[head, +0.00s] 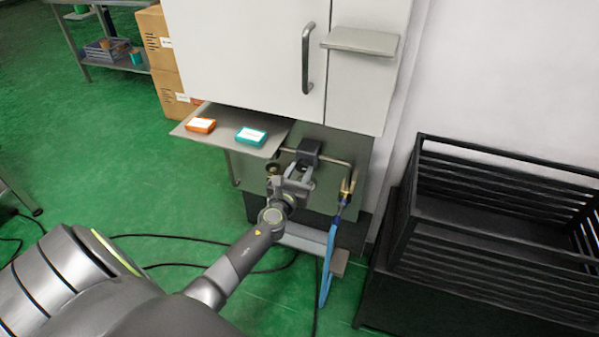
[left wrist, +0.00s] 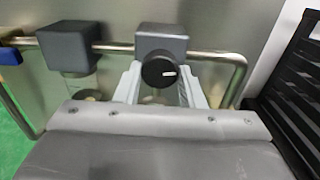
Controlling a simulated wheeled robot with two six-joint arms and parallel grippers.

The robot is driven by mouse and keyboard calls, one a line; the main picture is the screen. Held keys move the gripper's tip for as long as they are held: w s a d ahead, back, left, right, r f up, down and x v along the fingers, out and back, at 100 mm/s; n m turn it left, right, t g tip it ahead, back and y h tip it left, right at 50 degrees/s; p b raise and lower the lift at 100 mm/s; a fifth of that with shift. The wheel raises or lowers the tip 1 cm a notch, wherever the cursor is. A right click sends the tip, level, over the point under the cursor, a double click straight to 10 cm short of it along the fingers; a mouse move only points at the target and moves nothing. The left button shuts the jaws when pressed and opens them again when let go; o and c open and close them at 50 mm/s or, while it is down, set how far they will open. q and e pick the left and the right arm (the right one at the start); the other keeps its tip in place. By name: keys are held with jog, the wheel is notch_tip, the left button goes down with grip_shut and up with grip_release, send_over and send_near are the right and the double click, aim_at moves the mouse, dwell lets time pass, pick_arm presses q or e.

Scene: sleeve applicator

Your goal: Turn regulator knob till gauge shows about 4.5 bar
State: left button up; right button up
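The regulator knob (left wrist: 158,71) is a round black dial with a short white mark pointing right, on the front of a grey block (left wrist: 160,40) in the left wrist view. My left gripper (left wrist: 160,80) has its pale fingers on either side of the knob, with what look like narrow gaps. In the head view my left gripper (head: 298,181) is just below a dark block (head: 308,149) on the pipe; the knob is hidden there. No gauge face or reading can be made out. My right gripper is not in view.
A second grey block (left wrist: 68,47) sits left on the same pipe. A brass fitting (head: 347,187) with a blue hose (head: 329,255) hangs at right. A shelf (head: 270,146) holds an orange box (head: 201,125) and a teal box (head: 251,136). A black slatted crate (head: 480,235) stands at right.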

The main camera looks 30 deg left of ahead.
pick_arm(q)
jog(key=c, duration=0.4)
jog(key=shift+n, duration=0.3)
